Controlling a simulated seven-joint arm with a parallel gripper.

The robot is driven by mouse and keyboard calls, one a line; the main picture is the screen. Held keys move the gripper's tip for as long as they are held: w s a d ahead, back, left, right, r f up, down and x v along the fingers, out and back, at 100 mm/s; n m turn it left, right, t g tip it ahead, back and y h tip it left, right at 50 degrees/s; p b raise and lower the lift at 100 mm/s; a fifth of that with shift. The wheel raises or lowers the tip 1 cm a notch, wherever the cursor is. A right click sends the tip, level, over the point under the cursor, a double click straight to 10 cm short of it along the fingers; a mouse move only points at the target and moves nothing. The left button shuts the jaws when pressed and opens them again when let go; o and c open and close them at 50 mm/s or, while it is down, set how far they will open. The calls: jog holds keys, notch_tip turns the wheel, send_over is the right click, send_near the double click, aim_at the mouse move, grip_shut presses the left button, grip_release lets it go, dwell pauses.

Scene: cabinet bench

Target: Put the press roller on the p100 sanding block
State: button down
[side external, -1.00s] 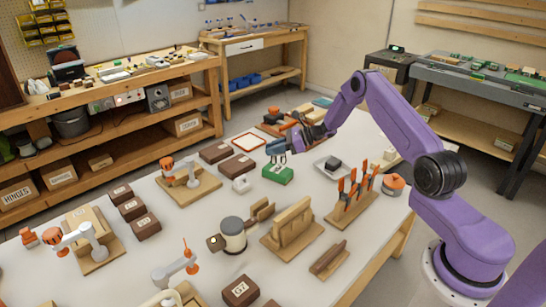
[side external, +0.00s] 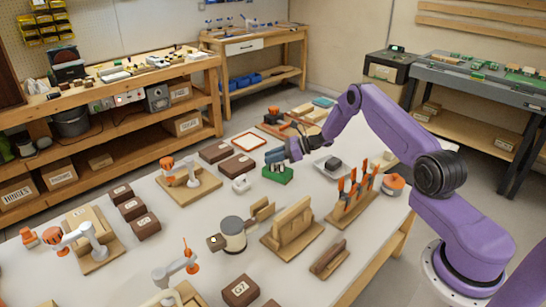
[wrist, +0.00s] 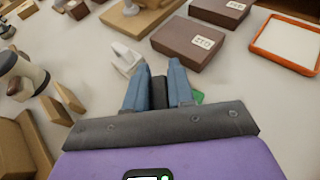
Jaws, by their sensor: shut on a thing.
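My gripper (side external: 275,157) is low over a green block-like stand (side external: 278,174). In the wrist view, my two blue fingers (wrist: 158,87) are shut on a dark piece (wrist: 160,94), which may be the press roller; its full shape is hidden. A bit of the green stand shows beside the right finger. Several brown blocks with white labels look like sanding blocks. Two lie behind and left of my gripper: a nearer one (side external: 237,167) and a farther one (side external: 216,152). Others stand in a row at left (side external: 132,209). I cannot read p100 on any label.
A small white item (side external: 241,184) stands left of the green stand. A grey tray with a dark object (side external: 333,164) and a wooden rack of orange-handled tools (side external: 354,195) are to the right. An orange-rimmed tray (side external: 249,142) lies behind. Bare table shows between things.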

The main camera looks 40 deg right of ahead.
jog(key=shift+s+d+f, duration=0.1)
jog(key=shift+s+f, duration=0.05)
jog(key=shift+f, duration=0.45)
jog(key=c, duration=1)
grip_release()
jog(key=shift+f, duration=0.1)
